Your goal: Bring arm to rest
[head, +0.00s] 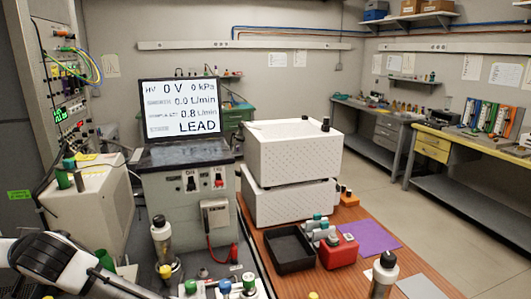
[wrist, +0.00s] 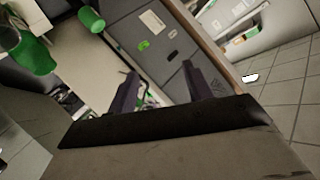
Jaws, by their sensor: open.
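My gripper (wrist: 160,74) shows in the wrist view with its two dark fingers apart and nothing visible between them. Beyond the fingers are a grey panelled surface and a pale surface, both tilted in the picture. My white and black arm (head: 62,262) enters the head view at the lower left, beside the bench equipment. The gripper itself cannot be made out in the head view. A green cylinder (wrist: 92,19) and a larger green object (wrist: 30,52) show at the upper left of the wrist view.
A bottle (head: 382,272) stands in front. Floor (head: 380,180) is clear at the right.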

